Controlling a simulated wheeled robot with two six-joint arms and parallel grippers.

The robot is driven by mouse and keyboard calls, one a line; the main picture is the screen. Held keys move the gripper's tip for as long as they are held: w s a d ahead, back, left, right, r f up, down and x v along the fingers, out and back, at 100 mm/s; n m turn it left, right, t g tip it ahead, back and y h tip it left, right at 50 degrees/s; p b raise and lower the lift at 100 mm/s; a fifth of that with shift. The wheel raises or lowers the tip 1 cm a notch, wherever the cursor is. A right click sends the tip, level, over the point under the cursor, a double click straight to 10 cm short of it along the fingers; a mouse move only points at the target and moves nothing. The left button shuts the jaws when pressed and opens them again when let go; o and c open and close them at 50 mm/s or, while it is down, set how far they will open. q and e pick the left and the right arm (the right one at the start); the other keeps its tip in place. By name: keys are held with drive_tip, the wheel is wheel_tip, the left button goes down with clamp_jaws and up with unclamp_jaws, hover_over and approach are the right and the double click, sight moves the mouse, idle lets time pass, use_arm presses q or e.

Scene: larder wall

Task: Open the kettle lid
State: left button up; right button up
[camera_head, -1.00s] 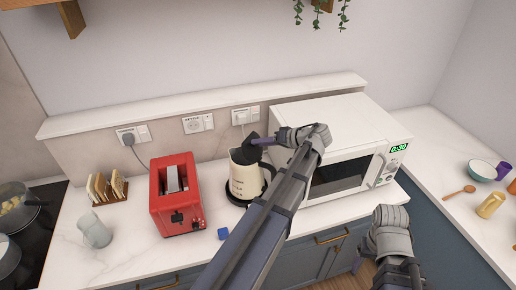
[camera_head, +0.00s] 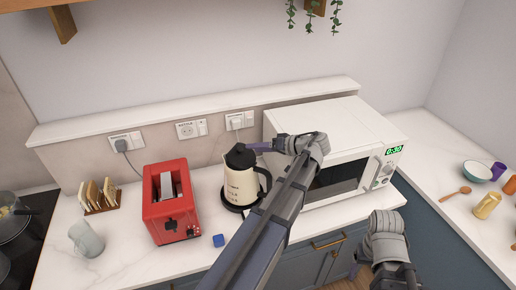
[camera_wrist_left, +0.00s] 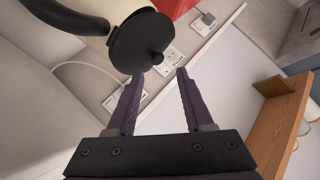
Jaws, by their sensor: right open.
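The cream kettle (camera_head: 241,187) with a black handle stands on the counter between the toaster and the microwave. Its black lid (camera_head: 240,158) lies over the kettle's top, with its small knob up. In the left wrist view the lid (camera_wrist_left: 137,42) is a dark disc, and its knob (camera_wrist_left: 157,58) sits just beyond the fingertips. My left gripper (camera_head: 254,147) is at the right of the lid; its fingers (camera_wrist_left: 158,75) are apart with nothing between them. My right gripper (camera_head: 356,268) is open, low in front of the cabinets, away from the kettle.
A red toaster (camera_head: 171,207) stands left of the kettle, and a white microwave (camera_head: 335,130) is close on the right, behind my left arm. A glass jug (camera_head: 86,240) and toast rack (camera_head: 100,197) are further left.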

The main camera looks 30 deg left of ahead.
use_arm(q)
drive_tip(key=shift+o, duration=0.2)
drive_tip(key=p+v, duration=0.3)
drive_tip(key=v, duration=0.4)
drive_tip(key=shift+d, duration=0.4)
drive_tip(key=shift+r, duration=0.15)
